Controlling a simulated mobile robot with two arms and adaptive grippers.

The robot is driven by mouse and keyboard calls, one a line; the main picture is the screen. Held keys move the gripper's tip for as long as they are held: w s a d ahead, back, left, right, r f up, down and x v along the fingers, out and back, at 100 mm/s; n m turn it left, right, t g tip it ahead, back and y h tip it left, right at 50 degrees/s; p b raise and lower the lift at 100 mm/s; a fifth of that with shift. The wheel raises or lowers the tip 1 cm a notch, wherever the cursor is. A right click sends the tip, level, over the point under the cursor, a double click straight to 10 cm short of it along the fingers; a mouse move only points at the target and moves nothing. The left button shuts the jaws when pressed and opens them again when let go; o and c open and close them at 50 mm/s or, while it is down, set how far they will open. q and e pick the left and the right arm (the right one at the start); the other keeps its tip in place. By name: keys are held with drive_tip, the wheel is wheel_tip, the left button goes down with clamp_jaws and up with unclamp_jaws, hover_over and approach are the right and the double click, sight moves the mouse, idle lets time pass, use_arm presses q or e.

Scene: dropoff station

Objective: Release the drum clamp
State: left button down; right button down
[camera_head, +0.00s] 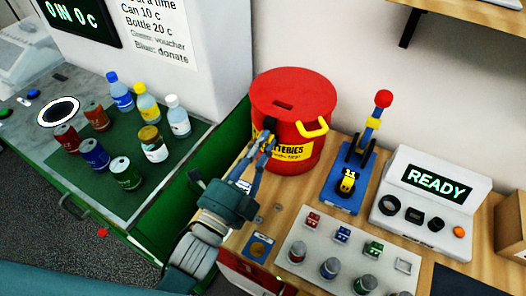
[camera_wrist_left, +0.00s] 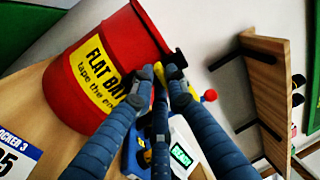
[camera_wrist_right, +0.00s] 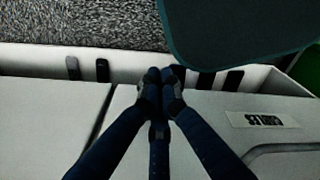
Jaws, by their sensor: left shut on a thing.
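A red drum (camera_head: 290,100) with a slotted lid and a yellow battery label stands on the wooden bench. A yellow handle (camera_head: 314,128) sticks out from its right side. A small dark clamp part (camera_head: 268,122) is at the drum's front left rim. My left gripper (camera_head: 266,136) is at this part, shut on it; the fingers partly hide the contact. In the left wrist view the drum (camera_wrist_left: 100,65) is close on the left, with a dark piece (camera_wrist_left: 180,58) beside the fingertips. My right gripper (camera_wrist_right: 161,80) looks shut and empty, away from the drum.
A lever with a red knob (camera_head: 383,98) stands on a blue base right of the drum. Cans and bottles stand on the green counter (camera_head: 95,205) at left. A shelf (camera_wrist_left: 270,95) overhangs.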

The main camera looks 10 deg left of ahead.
use_arm(q)
drive_tip(key=f+t+b, duration=0.1)
drive_tip(key=b, duration=0.4)
drive_tip(key=t+h+b, duration=0.1)
drive_tip(key=t+b, duration=0.1)
drive_tip(key=b, duration=0.3)
drive_tip(key=shift+s+a+f, duration=0.15)
drive_tip(key=shift+s+f, duration=0.25)
drive_tip(key=c, duration=2)
unclamp_jaws()
